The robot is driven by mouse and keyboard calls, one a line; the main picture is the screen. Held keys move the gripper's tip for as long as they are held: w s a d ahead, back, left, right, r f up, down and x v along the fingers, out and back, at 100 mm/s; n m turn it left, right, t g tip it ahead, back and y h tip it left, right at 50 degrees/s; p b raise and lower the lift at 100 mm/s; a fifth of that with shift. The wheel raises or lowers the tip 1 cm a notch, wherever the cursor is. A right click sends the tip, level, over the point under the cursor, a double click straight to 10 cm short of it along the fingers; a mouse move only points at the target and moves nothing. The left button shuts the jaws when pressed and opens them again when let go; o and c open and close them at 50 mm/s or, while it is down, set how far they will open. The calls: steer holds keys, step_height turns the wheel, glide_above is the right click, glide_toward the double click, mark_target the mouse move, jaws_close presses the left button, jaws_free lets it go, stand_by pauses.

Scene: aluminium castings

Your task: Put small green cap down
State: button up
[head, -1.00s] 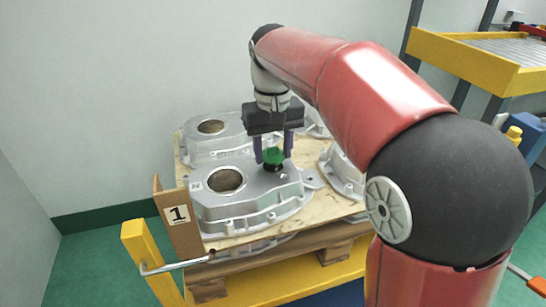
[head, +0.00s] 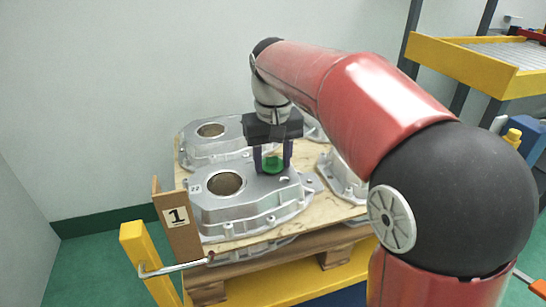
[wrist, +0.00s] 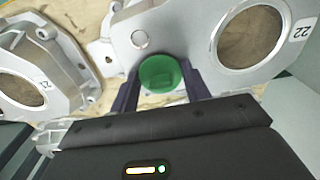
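The small green cap (head: 273,164) is held between the two dark fingers of my gripper (head: 272,162). It is low over the top face of the front casting (head: 250,200), to the right of that casting's large round bore. In the wrist view the round green cap (wrist: 158,73) sits between the fingertips, which appear to touch its sides. The casting (wrist: 210,48) lies beneath it. The cap covers the spot under it, so I cannot tell whether it touches the casting.
More castings stand behind (head: 205,148) and to the right (head: 340,178) on a wooden pallet (head: 315,215). A brown board marked 1 (head: 178,222) and a yellow post (head: 143,250) stand at the front left. A yellow-edged rack (head: 480,65) is at the upper right.

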mark_target(273, 157)
steer(key=shift+o, duration=0.9)
steer(key=shift+s+f, duration=0.1)
steer(key=shift+f, duration=0.6)
steer(key=shift+o, duration=0.2)
step_height(273, 157, up, 13)
steer(key=p, duration=0.3)
steer(key=shift+r, duration=0.2)
steer(key=s+d+f+m+t, duration=0.2)
steer(key=s+d+f, duration=0.1)
steer(key=s+d, duration=0.6)
steer(key=s+d+f+m+t, duration=0.1)
steer(key=s+d+f+t, duration=0.2)
steer(key=s+f, duration=0.8)
steer(key=shift+d+f, duration=0.3)
steer(key=shift+d, duration=0.55)
